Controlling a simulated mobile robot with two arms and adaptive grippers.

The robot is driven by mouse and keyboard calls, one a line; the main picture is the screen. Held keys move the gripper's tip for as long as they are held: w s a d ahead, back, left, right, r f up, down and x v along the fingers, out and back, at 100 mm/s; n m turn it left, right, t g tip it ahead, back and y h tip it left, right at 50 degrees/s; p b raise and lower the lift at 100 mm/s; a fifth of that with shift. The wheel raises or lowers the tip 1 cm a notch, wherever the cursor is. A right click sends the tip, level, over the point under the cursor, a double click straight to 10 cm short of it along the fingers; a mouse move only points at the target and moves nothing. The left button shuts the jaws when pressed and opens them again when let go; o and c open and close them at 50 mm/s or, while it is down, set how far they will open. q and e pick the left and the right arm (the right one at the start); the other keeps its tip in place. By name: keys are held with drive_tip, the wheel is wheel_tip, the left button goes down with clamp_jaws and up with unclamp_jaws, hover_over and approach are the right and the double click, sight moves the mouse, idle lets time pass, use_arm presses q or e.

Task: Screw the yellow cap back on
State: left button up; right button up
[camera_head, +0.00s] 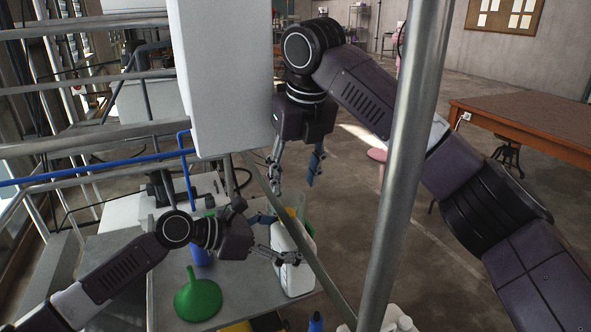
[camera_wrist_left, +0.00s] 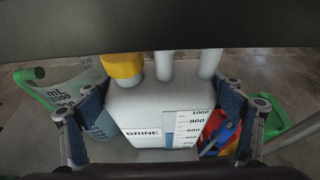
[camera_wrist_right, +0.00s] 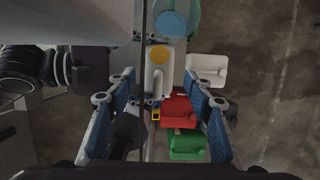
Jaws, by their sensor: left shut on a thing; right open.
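The container also shows in the head view (camera_head: 297,272) and the right wrist view (camera_wrist_right: 154,80). The yellow cap (camera_wrist_left: 121,66) sits at the left neck. It also shows from above (camera_wrist_right: 159,55). Its seating cannot be told. My left gripper in the head view (camera_head: 262,236) is shut on the container. My right gripper (camera_head: 294,184) is open and empty, higher than the container.
A green funnel (camera_head: 198,298) stands on the grey table (camera_head: 235,285). A red can (camera_wrist_right: 178,108), a green can (camera_wrist_right: 187,146) and a white jug (camera_wrist_right: 207,68) are nearby. A metal post (camera_head: 400,170) and a large white box (camera_head: 222,75) flank my right arm.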

sight(289, 214)
drive_tip(key=x, duration=1)
drive_tip(key=shift+c, duration=0.3)
clamp_jaws()
drive_tip(key=shift+a+m+h, duration=0.15)
drive_tip(key=shift+m+h, duration=0.35)
drive_tip(key=shift+m, duration=1.3)
unclamp_jaws()
